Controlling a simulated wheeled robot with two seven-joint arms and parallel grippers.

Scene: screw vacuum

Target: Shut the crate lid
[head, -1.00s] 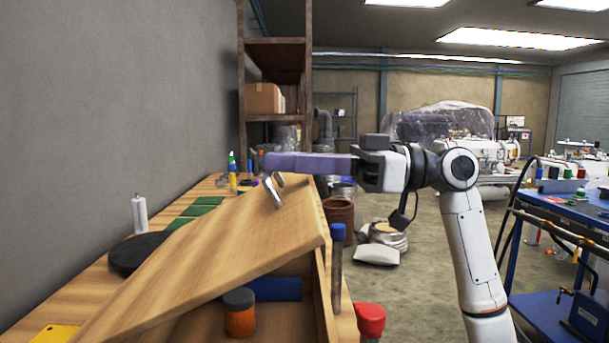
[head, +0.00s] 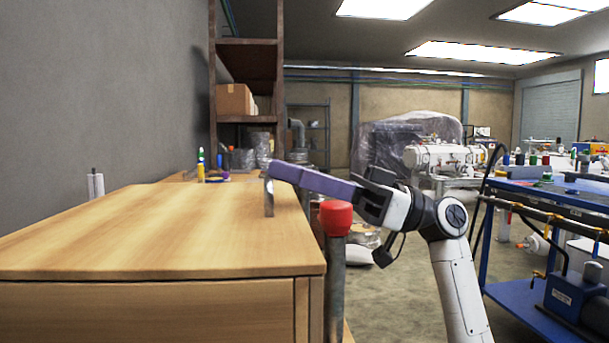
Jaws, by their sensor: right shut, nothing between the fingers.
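The wooden crate (head: 140,310) fills the lower left of the head view. Its lid (head: 150,232) lies flat across the top, and the inside is hidden. A metal handle (head: 269,198) stands up near the lid's right edge. My right gripper (head: 274,172) reaches in from the right, its purple fingers shut and empty. Its fingertips are at the top of the handle in the picture; I cannot tell whether they touch it. My left gripper is out of view.
A red-topped tool (head: 335,220) stands upright just right of the crate, below my right gripper. Several small bottles (head: 201,165) stand behind the crate. A blue workbench (head: 540,200) is at the right, with open floor between.

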